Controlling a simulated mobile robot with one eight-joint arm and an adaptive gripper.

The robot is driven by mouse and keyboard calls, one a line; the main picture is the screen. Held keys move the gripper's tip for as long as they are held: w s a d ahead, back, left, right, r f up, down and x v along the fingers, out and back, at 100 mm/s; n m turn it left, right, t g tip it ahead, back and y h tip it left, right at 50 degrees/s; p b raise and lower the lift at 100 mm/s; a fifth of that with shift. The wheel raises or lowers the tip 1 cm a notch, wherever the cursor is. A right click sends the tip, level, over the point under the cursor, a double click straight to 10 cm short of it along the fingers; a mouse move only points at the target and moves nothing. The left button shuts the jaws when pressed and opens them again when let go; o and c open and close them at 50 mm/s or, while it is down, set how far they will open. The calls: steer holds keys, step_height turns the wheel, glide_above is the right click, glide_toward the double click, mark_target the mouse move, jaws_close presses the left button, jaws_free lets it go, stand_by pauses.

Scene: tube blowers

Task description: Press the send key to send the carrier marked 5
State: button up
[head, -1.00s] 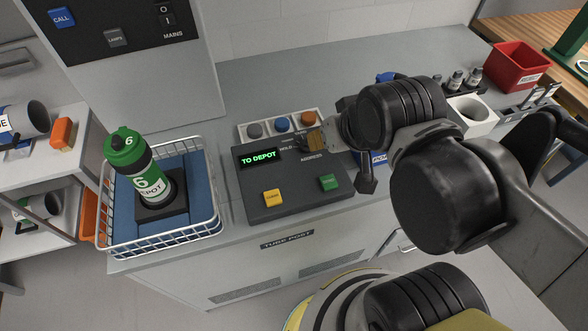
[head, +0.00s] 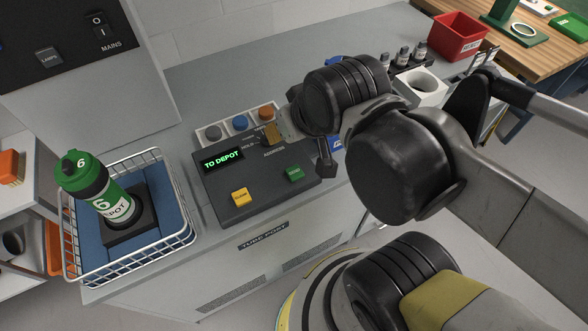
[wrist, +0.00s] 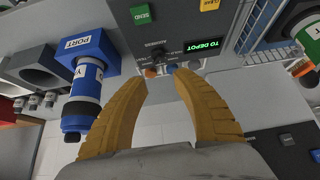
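The control panel (head: 262,196) carries a green SEND key (head: 294,173), a yellow key (head: 240,197) and a lit display (head: 222,160) reading "TO DEPOT". In the wrist view, the SEND key (wrist: 140,14) is at the top, beyond the fingertips. My gripper (head: 268,134) is over the panel's back edge, by the ADDRESS label, mostly hidden by my arm. In the wrist view, my gripper (wrist: 160,82) has two yellow fingers spread apart with nothing held. A blue carrier (wrist: 84,95) sits at a blue PORT fitting (wrist: 88,48); no 5 is legible on it.
A green carrier marked 6 (head: 100,190) stands in a wire basket (head: 145,255) left of the panel. Grey, blue and orange buttons (head: 240,122) line the panel's back. A red bin (head: 459,37) and a white block with a round hole (head: 418,86) are at the right.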

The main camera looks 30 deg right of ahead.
jaws_close()
stand_by(1.2)
